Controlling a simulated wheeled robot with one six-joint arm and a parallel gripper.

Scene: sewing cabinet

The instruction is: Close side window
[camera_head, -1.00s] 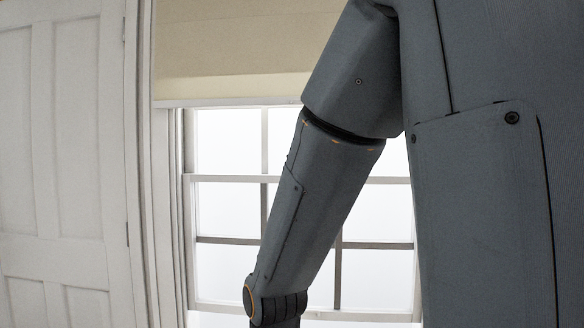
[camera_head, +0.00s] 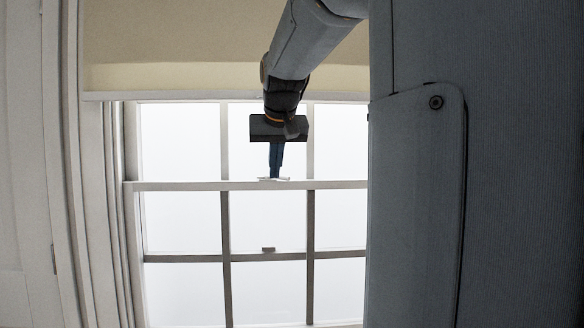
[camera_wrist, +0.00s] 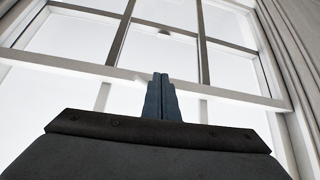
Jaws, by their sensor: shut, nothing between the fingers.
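The side window (camera_head: 180,187) is a white sash window with several panes, in the middle of the head view. Its horizontal meeting rail runs across the frame, and it also shows in the wrist view (camera_wrist: 80,67). My gripper (camera_head: 276,176) is shut and empty, with its blue fingers pointing down at the rail. The fingertips appear at or just above the rail, by a small light fitting there; I cannot tell whether they touch. In the wrist view my gripper (camera_wrist: 160,78) shows its fingers together in front of the rail. A small dark catch (camera_head: 268,249) sits on a lower bar.
A cream blind (camera_head: 170,45) hangs over the window's top. White panelling (camera_head: 22,180) stands at the left. My own body covers the right side of the head view.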

